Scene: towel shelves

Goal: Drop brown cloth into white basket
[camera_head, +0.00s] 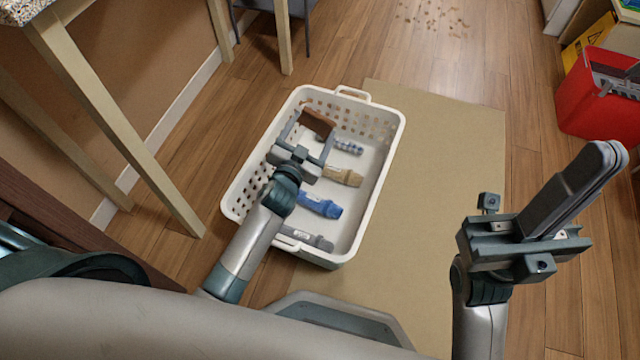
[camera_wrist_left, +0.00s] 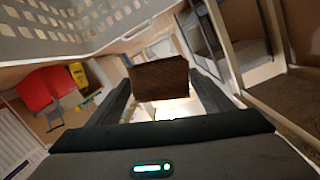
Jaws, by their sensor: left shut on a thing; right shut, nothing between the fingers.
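The white basket (camera_head: 386,130) stands on the floor in the middle of the head view, with perforated sides. My left gripper (camera_head: 314,136) is over the basket, inside its outline in the head view. It is shut on the brown cloth (camera_head: 318,121), a small folded piece between the fingertips. The cloth also shows between the fingers in the left wrist view (camera_wrist_left: 159,79). How high it is above the basket floor is hard to tell. My right gripper (camera_head: 604,152) is shut and empty at the right, away from the basket.
Rolled cloths lie in the basket: tan (camera_head: 343,176), blue (camera_head: 320,205), grey (camera_head: 308,237) and a patterned one (camera_head: 347,146). A tan mat (camera_head: 450,150) lies right of it. A red bucket (camera_head: 590,110) stands at far right. Wooden table legs (camera_head: 120,120) stand at left.

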